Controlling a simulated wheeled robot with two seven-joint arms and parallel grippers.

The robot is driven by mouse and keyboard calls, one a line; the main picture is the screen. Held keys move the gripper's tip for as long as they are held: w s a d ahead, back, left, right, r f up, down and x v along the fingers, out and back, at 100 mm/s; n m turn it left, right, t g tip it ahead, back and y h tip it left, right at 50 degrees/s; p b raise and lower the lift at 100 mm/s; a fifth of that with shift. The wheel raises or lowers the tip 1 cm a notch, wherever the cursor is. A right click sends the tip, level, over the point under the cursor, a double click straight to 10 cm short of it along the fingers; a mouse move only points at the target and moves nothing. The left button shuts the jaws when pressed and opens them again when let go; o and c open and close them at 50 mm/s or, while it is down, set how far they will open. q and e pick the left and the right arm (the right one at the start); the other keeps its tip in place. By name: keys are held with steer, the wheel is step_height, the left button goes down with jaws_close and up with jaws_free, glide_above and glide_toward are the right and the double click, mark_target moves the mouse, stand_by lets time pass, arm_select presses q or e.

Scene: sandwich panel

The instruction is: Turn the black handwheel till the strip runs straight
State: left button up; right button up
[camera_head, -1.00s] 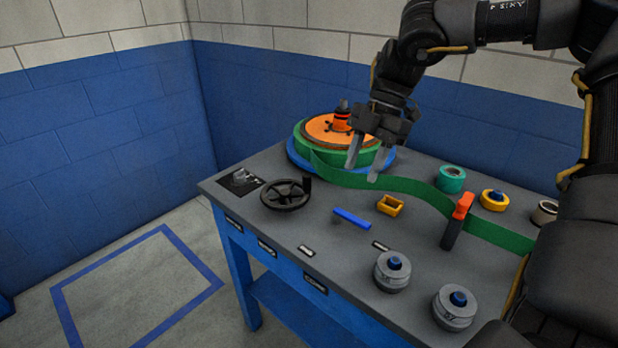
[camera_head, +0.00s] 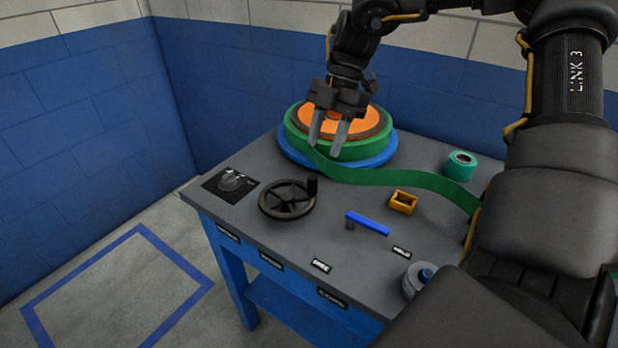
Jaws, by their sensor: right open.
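The black handwheel (camera_head: 287,199) lies flat on the grey bench top at the front left. Its upright crank knob (camera_head: 312,186) stands at its right rim. The green strip (camera_head: 400,178) leaves the green and orange reel (camera_head: 355,122) and curves to the right, where my right arm hides it. My right gripper (camera_head: 326,143) is open, with its fingers pointing down in front of the reel, behind and above the handwheel. My left gripper is not in view.
A dial (camera_head: 230,181) sits left of the handwheel. The bench top (camera_head: 335,200) between handwheel and lever is clear.

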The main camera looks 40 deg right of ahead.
mark_target(314, 176)
steer(key=x, duration=1)
steer(key=shift+w, duration=0.1)
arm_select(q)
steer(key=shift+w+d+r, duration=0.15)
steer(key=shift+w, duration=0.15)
arm_select(e)
jaws_close()
